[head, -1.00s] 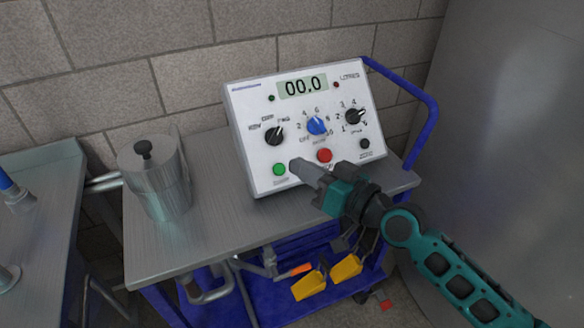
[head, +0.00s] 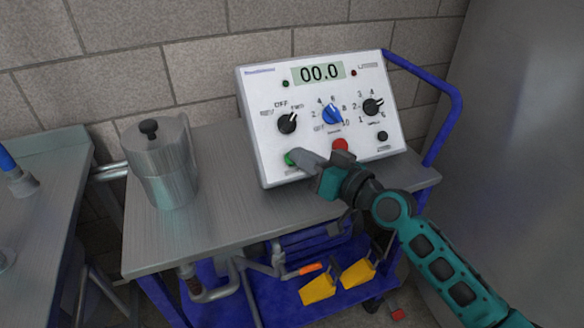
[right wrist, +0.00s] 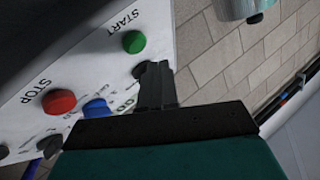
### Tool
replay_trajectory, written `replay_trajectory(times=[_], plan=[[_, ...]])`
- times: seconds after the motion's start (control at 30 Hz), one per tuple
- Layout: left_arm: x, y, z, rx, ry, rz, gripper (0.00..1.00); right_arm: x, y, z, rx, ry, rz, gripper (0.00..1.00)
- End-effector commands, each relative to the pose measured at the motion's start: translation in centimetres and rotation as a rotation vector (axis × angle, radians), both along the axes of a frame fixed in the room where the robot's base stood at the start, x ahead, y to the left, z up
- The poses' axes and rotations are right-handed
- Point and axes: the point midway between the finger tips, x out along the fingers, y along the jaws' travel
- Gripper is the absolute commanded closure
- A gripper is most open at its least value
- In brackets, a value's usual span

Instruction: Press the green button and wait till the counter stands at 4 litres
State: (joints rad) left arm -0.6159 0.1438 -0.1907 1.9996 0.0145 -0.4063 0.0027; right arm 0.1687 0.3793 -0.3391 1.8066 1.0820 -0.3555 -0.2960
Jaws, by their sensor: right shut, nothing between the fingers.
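The white control box (head: 262,160) stands tilted back on the cart. Its counter (head: 319,73) reads 00.0. The green button (head: 289,159) is at the lower left of the panel; in the right wrist view the green button (right wrist: 134,42) is labelled START. The red button (head: 340,145), labelled STOP in the right wrist view (right wrist: 59,101), sits to its right. My right gripper (head: 300,157) is shut and empty, its tip at the green button and partly covering it. I cannot tell whether they touch. My left gripper is not in view.
The panel also has a black left knob (head: 287,123), a blue knob (head: 332,114) and a black right knob (head: 372,107). A lidded metal jug (head: 164,170) stands left on the cart top (head: 225,220). Yellow items (head: 318,288) are on the blue lower shelf.

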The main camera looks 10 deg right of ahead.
Motion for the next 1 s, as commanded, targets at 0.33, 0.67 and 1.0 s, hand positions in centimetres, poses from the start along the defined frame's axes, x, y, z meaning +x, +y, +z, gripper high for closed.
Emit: replay_trajectory(times=[0.33,0.67,1.0], plan=[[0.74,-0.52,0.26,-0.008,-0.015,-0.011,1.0,0.83,0.17,-0.69,0.0,0.0,0.0,1.0],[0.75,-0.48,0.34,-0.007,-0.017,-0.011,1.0,0.81,0.15,-0.69,0.001,0.001,-0.001,1.0],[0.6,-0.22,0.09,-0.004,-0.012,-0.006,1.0,0.8,0.15,-0.7,0.001,0.001,-0.001,1.0]])
